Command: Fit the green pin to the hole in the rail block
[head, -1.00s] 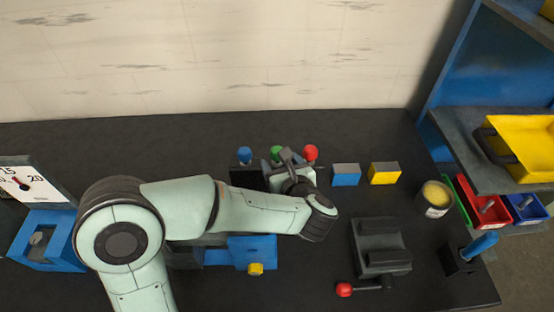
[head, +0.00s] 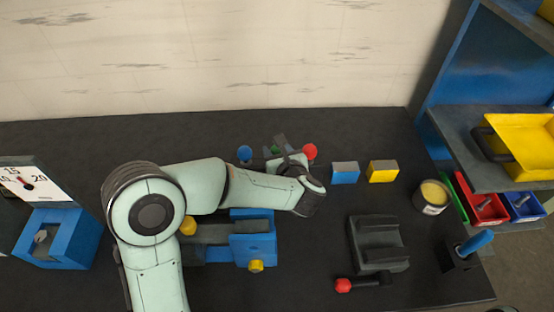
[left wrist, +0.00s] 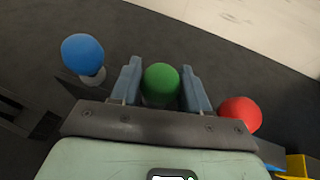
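The green pin (head: 275,150) has a round green head and stands in a row between a blue-headed pin (head: 245,154) and a red-headed pin (head: 309,152). My left gripper (head: 279,147) is over it and partly hides it in the head view. In the left wrist view, the green head (left wrist: 160,83) sits between the two open fingers (left wrist: 161,88), with small gaps at its sides. The pin's shaft is hidden. A dark grey block with two raised ridges (head: 378,245) lies at right; I cannot tell whether this is the rail block, and no hole shows. My right gripper is out of view.
A blue vise-like fixture (head: 253,238) with yellow knobs stands below my forearm. Blue (head: 345,173) and yellow (head: 383,171) blocks, a can (head: 433,197) and a red-knobbed lever (head: 344,286) lie to the right. Bare table lies between the fixture and the ridged block.

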